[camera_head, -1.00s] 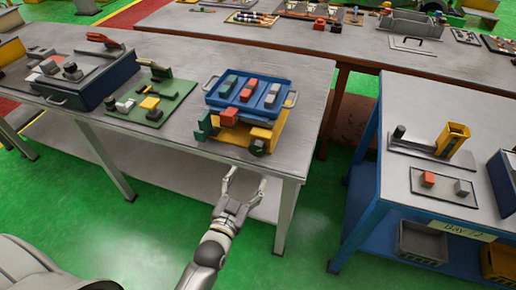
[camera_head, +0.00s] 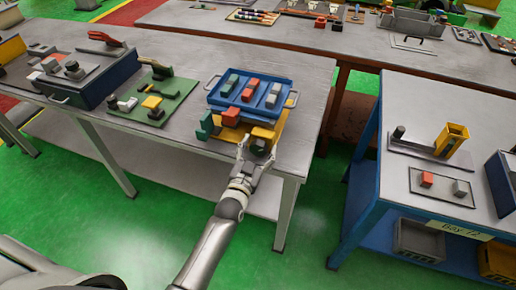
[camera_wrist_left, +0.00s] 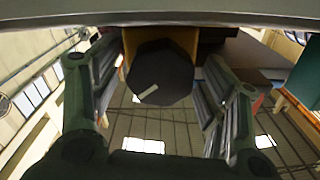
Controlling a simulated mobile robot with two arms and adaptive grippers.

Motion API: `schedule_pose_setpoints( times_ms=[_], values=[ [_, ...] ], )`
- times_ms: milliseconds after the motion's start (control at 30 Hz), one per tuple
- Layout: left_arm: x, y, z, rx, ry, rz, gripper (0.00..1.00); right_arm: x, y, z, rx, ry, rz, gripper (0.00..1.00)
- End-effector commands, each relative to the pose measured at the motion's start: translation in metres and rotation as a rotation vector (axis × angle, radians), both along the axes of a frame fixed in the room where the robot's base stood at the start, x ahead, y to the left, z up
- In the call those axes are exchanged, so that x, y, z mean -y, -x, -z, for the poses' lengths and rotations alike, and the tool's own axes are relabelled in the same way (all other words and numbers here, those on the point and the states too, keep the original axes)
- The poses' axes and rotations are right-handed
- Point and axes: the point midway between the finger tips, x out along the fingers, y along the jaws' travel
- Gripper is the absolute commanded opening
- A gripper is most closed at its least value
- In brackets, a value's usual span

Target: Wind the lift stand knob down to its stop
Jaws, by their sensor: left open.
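The lift stand has a yellow base (camera_head: 231,133) at the front edge of the grey table, with a blue tray (camera_head: 214,100) on top. Its dark knob (camera_head: 260,146) faces the front edge. In the left wrist view the knob (camera_wrist_left: 160,72) is a black, many-sided disc with a pale, slanted mark. My left gripper (camera_head: 256,154) is open at the front of the stand. Its fingers (camera_wrist_left: 158,100) stand on either side of the knob, with gaps visible on both sides. My right gripper is not in view.
The blue tray carries several coloured blocks. A red block (camera_head: 231,115) and a green part (camera_head: 206,124) sit at the stand's front left. A green board (camera_head: 152,103) with parts lies to the left. A blue-sided bench (camera_head: 402,185) stands at right, across a gap.

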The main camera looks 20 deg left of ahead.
Motion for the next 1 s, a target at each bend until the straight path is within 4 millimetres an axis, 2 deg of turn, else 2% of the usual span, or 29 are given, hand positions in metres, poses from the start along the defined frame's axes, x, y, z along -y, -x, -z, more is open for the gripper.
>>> schedule_pose_setpoints(
  times_ms=[233, 500, 600, 1000],
  values=[
    [-0.0001, -0.0002, 0.0003, 0.0, 0.0, 0.0, 0.67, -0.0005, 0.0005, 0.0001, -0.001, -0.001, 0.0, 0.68],
    [-0.0001, -0.0001, 0.0003, 0.0, 0.0, 0.0, 0.32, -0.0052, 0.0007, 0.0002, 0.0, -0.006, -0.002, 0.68],
    [-0.0001, 0.0, 0.0004, -0.001, 0.0, 0.0, 0.23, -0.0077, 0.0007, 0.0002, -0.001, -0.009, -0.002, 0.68],
    [-0.0003, 0.0, 0.0, -0.004, 0.096, 0.0, 0.23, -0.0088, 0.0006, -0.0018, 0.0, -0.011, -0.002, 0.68]
  ],
)
